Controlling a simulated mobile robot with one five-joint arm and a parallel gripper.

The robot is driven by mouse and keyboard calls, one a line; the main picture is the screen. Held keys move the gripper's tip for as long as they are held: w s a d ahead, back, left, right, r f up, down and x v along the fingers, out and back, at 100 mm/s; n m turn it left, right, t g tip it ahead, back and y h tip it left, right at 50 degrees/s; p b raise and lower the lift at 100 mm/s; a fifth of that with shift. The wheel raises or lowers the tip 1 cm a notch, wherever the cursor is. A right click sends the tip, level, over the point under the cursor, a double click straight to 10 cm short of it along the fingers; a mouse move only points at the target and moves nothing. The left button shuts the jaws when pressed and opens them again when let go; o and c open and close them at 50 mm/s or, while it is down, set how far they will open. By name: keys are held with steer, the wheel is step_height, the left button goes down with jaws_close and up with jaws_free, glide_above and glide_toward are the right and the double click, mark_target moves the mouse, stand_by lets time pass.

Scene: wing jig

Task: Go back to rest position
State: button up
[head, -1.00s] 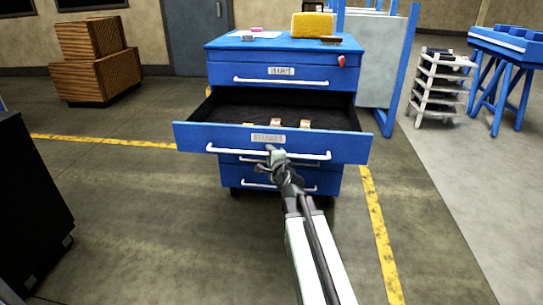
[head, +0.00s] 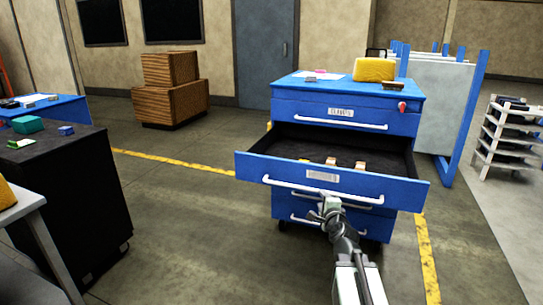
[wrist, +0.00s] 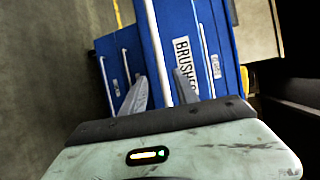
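A blue tool cabinet (head: 285,106) stands ahead in the head view, with one drawer (head: 398,192) pulled out toward me. The drawer's white handle (head: 280,184) runs along its front. My gripper (head: 323,209) is at the drawer front, near the handle's middle. In the wrist view my gripper (wrist: 161,92) has its two fingers apart, with the white handle (wrist: 153,45) passing between them. I cannot tell whether a finger touches it.
Small items (head: 345,164) lie in the open drawer. A yellow block (head: 374,69) and a brush (head: 394,86) rest on the cabinet top. A black cabinet (head: 75,190) stands at left, wooden crates (head: 172,100) behind, and a white shelf rack (head: 510,135) at right. Floor between the cabinets is clear.

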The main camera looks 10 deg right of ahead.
steer(key=s+a+f+n+g+y, duration=0.25)
steer(key=a+f+n, duration=0.2)
steer(key=a, duration=0.35)
steer(key=s+a+f+n+g+y, duration=0.1)
steer(key=s+a+f+n+g, duration=0.15)
steer(key=a+f+n, duration=0.35)
steer(key=s+d+f+n+g+h, duration=0.1)
steer(key=s+f+n+g, duration=0.35)
steer(key=s, duration=0.35)
steer(key=s+f+n+g+h, duration=0.1)
steer(key=s+f+n+g, duration=0.2)
steer(key=s+f+g, duration=0.45)
step_height(320, 180, up, 32)
steer(key=s+n+t+p, duration=0.1)
steer(key=s+p, duration=0.1)
steer(key=p, duration=2.7)
steer(key=shift+s+d+r+n, duration=0.2)
steer(key=shift+s+n, duration=0.1)
